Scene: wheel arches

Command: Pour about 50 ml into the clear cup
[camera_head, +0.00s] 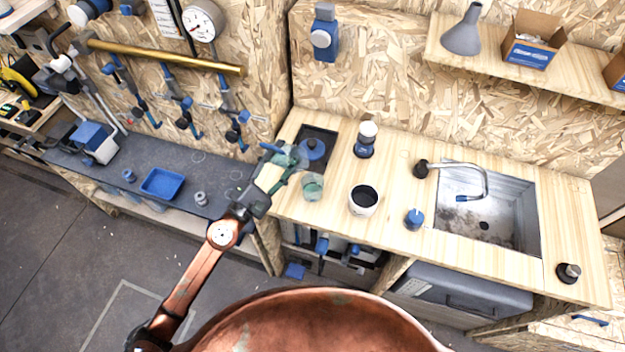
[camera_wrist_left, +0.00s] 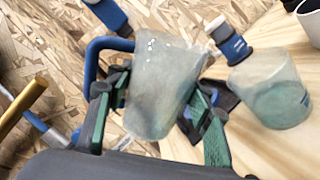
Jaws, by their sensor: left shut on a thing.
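The clear cup (camera_head: 312,187) stands on the light wooden counter. It also shows at the right of the left wrist view (camera_wrist_left: 268,90), greenish and see-through in its lower part; I cannot tell how much liquid it holds. My left gripper (camera_head: 276,172) is shut on a cloudy see-through container (camera_head: 291,154), just left of and above the cup. In the left wrist view this container (camera_wrist_left: 163,85) sits between the green-padded fingers. Its liquid level and any stream are not clear. My right gripper is not in view.
A white cup with dark contents (camera_head: 364,200) and a blue-and-white jar (camera_head: 366,140) stand right of the clear cup. A tap and metal sink (camera_head: 487,215) are farther right. A blue tray (camera_head: 163,184) lies on the dark bench.

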